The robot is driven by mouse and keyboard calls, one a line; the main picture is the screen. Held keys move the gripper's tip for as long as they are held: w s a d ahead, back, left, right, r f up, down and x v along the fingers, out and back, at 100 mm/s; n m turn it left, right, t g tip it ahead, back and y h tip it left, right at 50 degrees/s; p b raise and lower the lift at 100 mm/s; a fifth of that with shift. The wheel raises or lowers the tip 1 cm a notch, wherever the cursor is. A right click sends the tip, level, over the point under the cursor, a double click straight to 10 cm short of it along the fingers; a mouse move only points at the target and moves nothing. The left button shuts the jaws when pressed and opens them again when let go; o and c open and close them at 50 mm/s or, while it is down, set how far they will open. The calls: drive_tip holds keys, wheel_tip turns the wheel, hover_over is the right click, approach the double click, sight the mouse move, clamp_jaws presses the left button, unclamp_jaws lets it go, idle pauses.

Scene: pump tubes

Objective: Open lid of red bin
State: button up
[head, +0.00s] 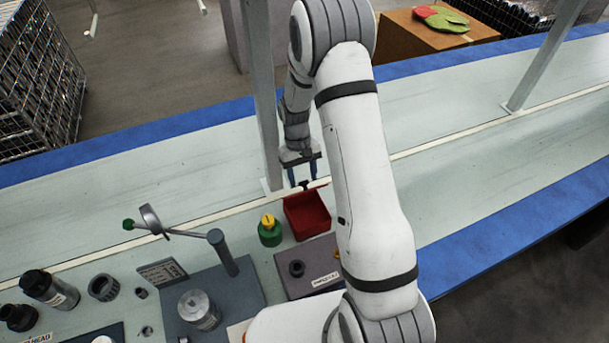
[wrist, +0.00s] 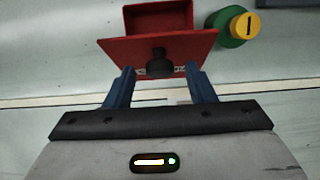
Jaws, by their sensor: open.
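The red bin (head: 308,218) stands on the bench in front of the post, and its inside is visible. Its red lid (wrist: 190,48) is swung up at the side facing my gripper, with the bin's hollow (wrist: 163,17) showing behind it in the wrist view. A black knob (wrist: 159,62) sits on the lid's outer face. My gripper (head: 302,177) is open, at the far side of the bin. In the wrist view, my gripper (wrist: 160,72) has one blue finger on each side of the knob, with gaps visible between fingers and knob.
A green container with a yellow cap (head: 269,229) stands close left of the bin. A grey post (head: 262,100) rises just behind. A dark box (head: 310,265) and a stand with a lever (head: 222,250) are nearer. The bench beyond the rail is clear.

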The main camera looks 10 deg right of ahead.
drive_tip(key=v, duration=0.7)
drive_tip(key=shift+r+b, duration=0.2)
drive_tip(key=shift+b, duration=0.2)
drive_tip(key=shift+w+a, duration=0.1)
drive_tip(key=shift+c, duration=0.4)
